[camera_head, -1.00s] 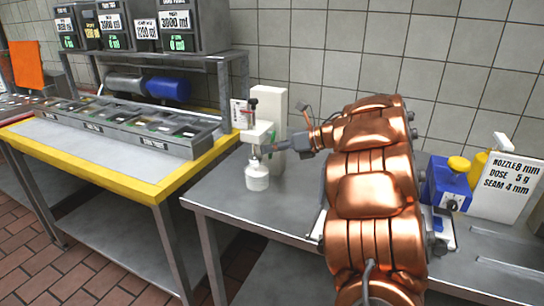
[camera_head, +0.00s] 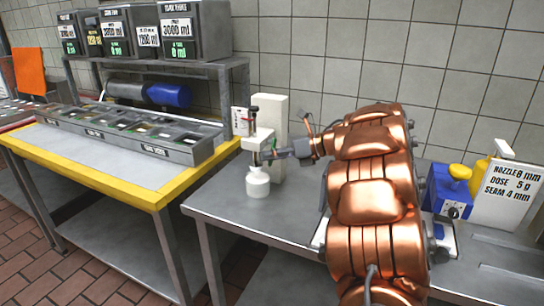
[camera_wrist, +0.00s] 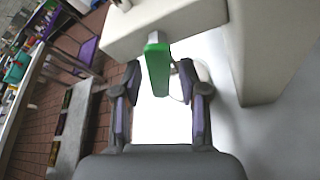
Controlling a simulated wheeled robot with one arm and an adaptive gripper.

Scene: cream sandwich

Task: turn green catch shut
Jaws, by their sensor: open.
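The green catch (camera_wrist: 157,66) hangs from the underside of the white machine's head (camera_wrist: 165,22) in the wrist view. It shows as a small green bit in the head view (camera_head: 274,144). My gripper (camera_wrist: 160,90) is open, its two fingers on either side of the catch and apart from it. The jar stands on the steel table below the head. Whether a finger touches the catch cannot be told.
The machine's white column (camera_wrist: 250,60) stands close to the right of my gripper in the wrist view. A blue and yellow device (camera_head: 449,190) and a sign (camera_head: 507,190) are at the right. A yellow-edged table (camera_head: 150,197) with bins is at the left.

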